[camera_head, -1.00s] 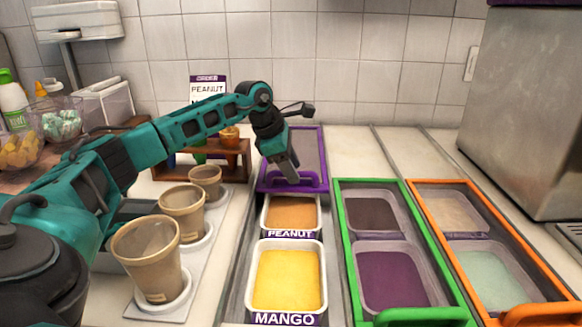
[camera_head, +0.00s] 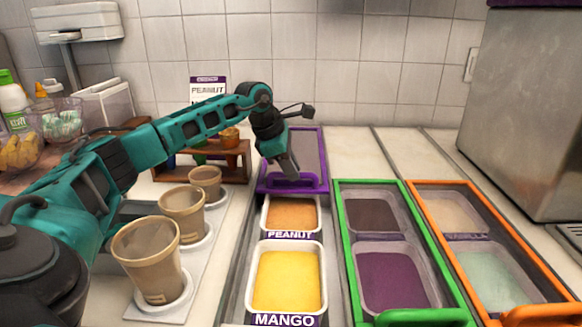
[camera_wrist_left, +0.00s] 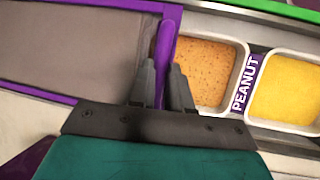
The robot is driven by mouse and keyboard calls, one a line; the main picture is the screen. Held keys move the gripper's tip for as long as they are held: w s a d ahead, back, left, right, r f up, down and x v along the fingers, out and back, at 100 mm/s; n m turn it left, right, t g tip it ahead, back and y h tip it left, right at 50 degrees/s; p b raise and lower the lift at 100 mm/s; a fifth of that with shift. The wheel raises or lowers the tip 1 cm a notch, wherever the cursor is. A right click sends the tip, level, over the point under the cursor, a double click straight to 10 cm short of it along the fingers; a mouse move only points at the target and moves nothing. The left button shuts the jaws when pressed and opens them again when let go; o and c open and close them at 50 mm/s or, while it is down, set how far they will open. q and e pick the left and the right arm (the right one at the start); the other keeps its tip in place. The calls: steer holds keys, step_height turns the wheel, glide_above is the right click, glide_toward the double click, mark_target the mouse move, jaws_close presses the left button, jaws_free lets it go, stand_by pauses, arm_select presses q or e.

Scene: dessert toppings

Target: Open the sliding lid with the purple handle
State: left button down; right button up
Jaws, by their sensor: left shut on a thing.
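The sliding lid (camera_head: 309,152) with a purple frame lies at the back of the left topping row, beyond the peanut and mango tubs. Its purple handle (camera_head: 312,182) is at the lid's near edge. My left gripper (camera_head: 294,176) is shut on the handle. In the left wrist view the two fingertips (camera_wrist_left: 164,72) straddle the purple handle bar (camera_wrist_left: 166,45), and the translucent lid panel (camera_wrist_left: 75,45) spreads to the left. The peanut tub (camera_head: 291,213) and the yellow mango tub (camera_head: 287,280) are uncovered. My right gripper is not in view.
A green-framed lid (camera_head: 341,232) and an orange-framed lid (camera_head: 425,222) cover the rows to the right. Paper cups (camera_head: 147,262) stand in a holder at the left. A wooden rack (camera_head: 243,160) is behind my left arm. A steel machine (camera_head: 525,110) stands at the right.

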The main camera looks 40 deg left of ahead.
arm_select(q)
steer(key=shift+w+a+r+p, duration=0.25)
steer(key=shift+w+a+p, duration=0.5)
steer(key=shift+w+a, duration=0.35)
steer(key=shift+w+a+f+p, duration=0.1)
steer(key=shift+w+a+p, duration=0.2)
steer(key=shift+w, duration=0.25)
steer(key=shift+w+a+f, duration=0.1)
steer(key=c, duration=1.4)
jaws_free()
steer(key=o, duration=0.3)
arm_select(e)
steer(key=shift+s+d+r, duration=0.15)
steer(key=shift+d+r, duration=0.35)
